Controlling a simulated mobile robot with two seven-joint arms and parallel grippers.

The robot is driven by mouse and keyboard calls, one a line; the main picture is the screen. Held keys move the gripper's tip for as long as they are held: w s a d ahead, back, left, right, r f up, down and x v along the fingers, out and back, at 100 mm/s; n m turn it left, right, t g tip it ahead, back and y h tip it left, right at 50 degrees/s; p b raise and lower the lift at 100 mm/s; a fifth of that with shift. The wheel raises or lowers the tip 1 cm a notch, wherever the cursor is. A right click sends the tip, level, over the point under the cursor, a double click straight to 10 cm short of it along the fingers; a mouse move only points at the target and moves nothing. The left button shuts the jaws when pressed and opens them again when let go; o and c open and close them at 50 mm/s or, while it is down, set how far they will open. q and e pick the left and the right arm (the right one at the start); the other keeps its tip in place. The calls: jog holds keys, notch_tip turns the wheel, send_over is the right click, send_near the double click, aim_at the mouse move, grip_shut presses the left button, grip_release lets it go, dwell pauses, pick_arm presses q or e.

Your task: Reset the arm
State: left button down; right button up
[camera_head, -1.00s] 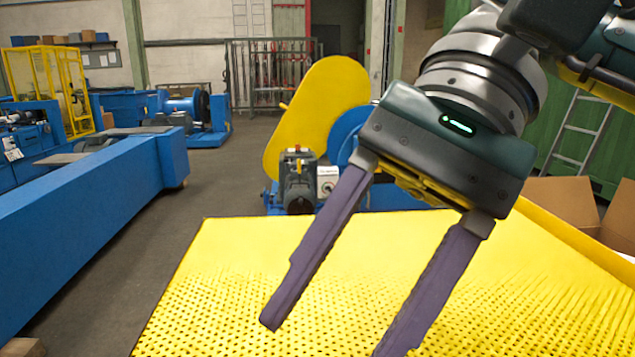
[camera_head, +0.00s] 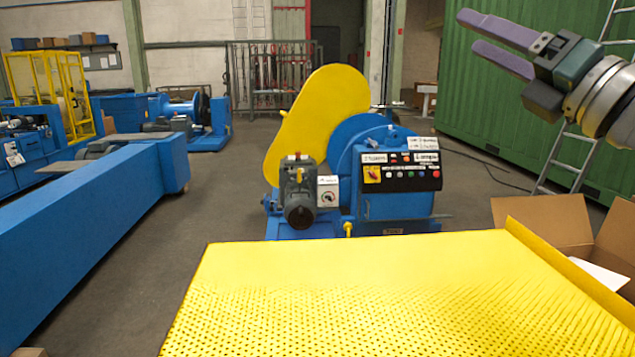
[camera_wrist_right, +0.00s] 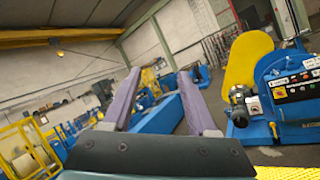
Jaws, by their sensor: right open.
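My right gripper (camera_head: 500,48) is at the upper right of the head view, raised well above the table. Its two purple fingers point left and stand apart, with nothing between them. In the right wrist view the fingers (camera_wrist_right: 160,105) also show apart and empty, with the blue beam and the hall behind them. My left gripper is in neither view.
A yellow perforated table (camera_head: 370,290) fills the foreground, its top bare. An open cardboard box (camera_head: 548,222) stands to its right. Behind are a blue machine with a yellow guard (camera_head: 318,115), a long blue beam (camera_head: 90,220), a green container (camera_head: 500,110) and a ladder (camera_head: 570,170).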

jog(key=w+d+f+m+t+h, duration=0.1)
jog(key=w+d+m+h, duration=0.1)
jog(key=d+m+h, duration=0.5)
jog(key=w+d+f+m+h, duration=0.1)
jog(key=d+f+m+h, duration=0.1)
jog(key=d+m+h, duration=0.45)
jog(key=s+d+f+m+g+h, duration=0.2)
jog(key=d+f+m+g, duration=0.15)
jog(key=f+m, duration=0.3)
jog(key=s+d+f+m+g+h, duration=0.1)
jog(key=d+f+m+g+h, duration=0.1)
jog(key=f+m+g, duration=0.45)
jog(key=s+a+f+m+g+y, duration=0.3)
jog(key=s+f+m+g, duration=0.4)
jog(key=s+f+m, duration=0.3)
jog(key=s+a+f+n+y, duration=0.1)
jog(key=s+a+f+n, duration=0.1)
jog(key=s+a+f, duration=0.5)
jog(key=s+a+f+n+y, duration=0.1)
jog(key=s+a+y, duration=0.1)
jog(key=s+a, duration=0.6)
jog(key=s+a+r+y, duration=0.1)
jog(key=s+a+r, duration=0.15)
jog(key=s, duration=0.85)
notch_tip(320, 180, up, 38)
jog(key=p, duration=3.8)
jog(key=shift+d+r, duration=0.25)
